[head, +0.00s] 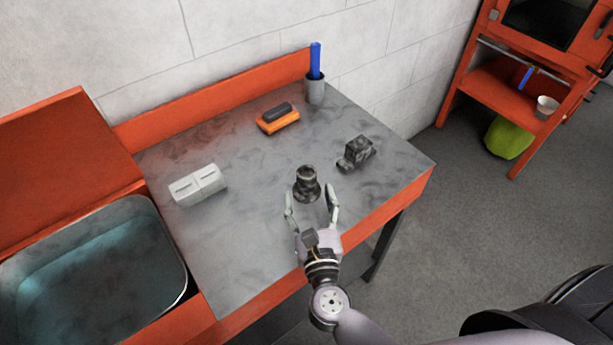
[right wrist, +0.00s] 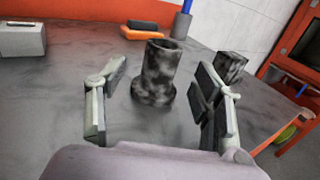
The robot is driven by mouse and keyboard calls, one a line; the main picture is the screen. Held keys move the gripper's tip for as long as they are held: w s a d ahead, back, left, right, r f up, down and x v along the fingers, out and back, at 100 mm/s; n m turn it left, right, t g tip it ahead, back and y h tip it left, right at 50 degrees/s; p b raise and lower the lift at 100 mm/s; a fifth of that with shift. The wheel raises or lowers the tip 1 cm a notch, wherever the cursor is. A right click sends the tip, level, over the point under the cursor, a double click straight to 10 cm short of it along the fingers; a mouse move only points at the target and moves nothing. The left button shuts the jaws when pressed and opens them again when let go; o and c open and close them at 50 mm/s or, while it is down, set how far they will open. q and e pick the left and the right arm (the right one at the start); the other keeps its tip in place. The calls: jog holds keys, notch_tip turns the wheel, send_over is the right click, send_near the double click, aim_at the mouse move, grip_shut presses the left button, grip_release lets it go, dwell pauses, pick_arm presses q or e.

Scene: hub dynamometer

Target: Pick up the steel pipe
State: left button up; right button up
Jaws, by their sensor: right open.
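The steel pipe (head: 307,183) is a short, dark, mottled cylinder with a wider flange at its base. It stands upright on the grey worktop near the front right edge. It also shows in the right wrist view (right wrist: 156,72), just beyond the fingertips and roughly between them. My right gripper (head: 311,203) is open and empty, its two fingers spread on the near side of the pipe; in the right wrist view its fingers (right wrist: 163,85) frame the pipe without visible contact. My left gripper is in neither view.
A dark metal block (head: 357,152) sits right of the pipe. An orange and black brush-like item (head: 278,119), a grey cup (head: 315,91) with a blue object, and a white box (head: 198,185) stand farther off. A sink basin (head: 180,270) is at left.

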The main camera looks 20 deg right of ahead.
aim_at(308, 184)
jog(key=shift+w+d, duration=0.1)
jog(key=shift+w, duration=0.55)
jog(key=w+p, duration=0.1)
jog(key=w, duration=0.1)
jog(key=w+d+p, duration=0.1)
jog(key=w, duration=0.1)
jog(key=shift+w+r, duration=0.15)
jog(key=shift+w+d, duration=0.1)
jog(key=shift+w, duration=0.35)
jog(key=shift+s, duration=0.1)
jog(key=shift+c, duration=1.3)
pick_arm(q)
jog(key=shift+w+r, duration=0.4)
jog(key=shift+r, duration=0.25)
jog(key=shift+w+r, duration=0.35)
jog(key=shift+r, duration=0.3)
pick_arm(e)
grip_shut()
